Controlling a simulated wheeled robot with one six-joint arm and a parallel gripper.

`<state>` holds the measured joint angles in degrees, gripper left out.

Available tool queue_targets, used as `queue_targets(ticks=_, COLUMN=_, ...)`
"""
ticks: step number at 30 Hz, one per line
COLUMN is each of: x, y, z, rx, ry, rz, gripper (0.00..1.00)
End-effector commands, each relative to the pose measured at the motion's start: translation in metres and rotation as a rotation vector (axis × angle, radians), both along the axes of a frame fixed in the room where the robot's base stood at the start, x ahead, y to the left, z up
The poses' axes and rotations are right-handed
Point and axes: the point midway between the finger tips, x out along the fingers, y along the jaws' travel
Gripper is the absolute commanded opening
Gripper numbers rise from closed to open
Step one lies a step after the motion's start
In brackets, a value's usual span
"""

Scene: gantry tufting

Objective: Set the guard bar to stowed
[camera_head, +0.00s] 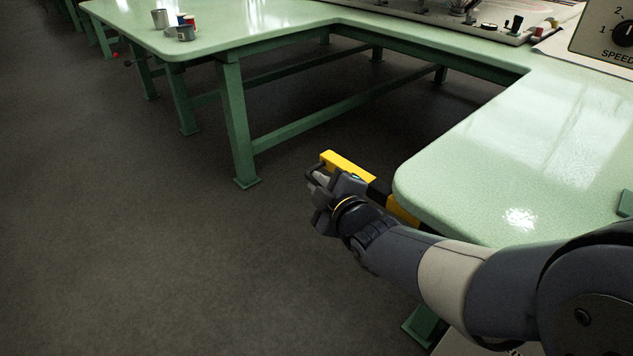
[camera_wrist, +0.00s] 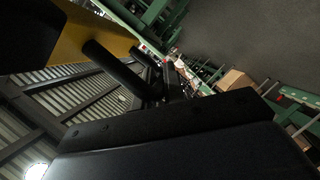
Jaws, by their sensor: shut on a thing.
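The guard bar (camera_head: 347,164) is a yellow and black striped bar beside the rounded corner of the near green table. It sticks out past the table edge over the floor, and its far part is hidden behind my arm and the table. My gripper (camera_head: 321,186) is at the bar's outer end and is shut on its dark handle. In the wrist view, the yellow face of the bar (camera_wrist: 88,38) is at upper left, with a black rod-like handle (camera_wrist: 113,66) running from it towards the gripper. The exact contact is dark and partly hidden.
The pale green tabletop (camera_head: 540,150) is close on the right of my arm. A green table leg (camera_head: 238,125) stands beyond the gripper. Cups (camera_head: 160,18) stand on the far table. A panel with a speed dial (camera_head: 622,35) is at upper right. The floor at left is clear.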

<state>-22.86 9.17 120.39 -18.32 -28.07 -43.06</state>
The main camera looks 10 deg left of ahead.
Motion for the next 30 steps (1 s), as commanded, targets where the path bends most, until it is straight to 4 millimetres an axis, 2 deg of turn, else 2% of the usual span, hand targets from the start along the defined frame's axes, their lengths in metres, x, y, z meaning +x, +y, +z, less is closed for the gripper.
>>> queue_targets(ticks=4, x=0.0, y=0.0, z=-0.002, rx=-0.002, ry=0.004, rz=0.0, gripper=0.0)
queue_targets(ticks=5, x=0.0, y=0.0, z=-0.002, rx=-0.002, ry=0.004, rz=0.0, gripper=0.12)
queue_targets(ticks=12, x=0.0, y=0.0, z=-0.001, rx=-0.001, ry=0.002, rz=0.0, gripper=0.32)
queue_targets(ticks=23, x=-0.005, y=-0.003, z=0.003, rx=0.0, ry=-0.001, rz=-0.001, gripper=0.32)
queue_targets(ticks=30, x=-0.036, y=-0.023, z=0.013, rx=0.001, ry=-0.002, rz=-0.002, gripper=0.32)
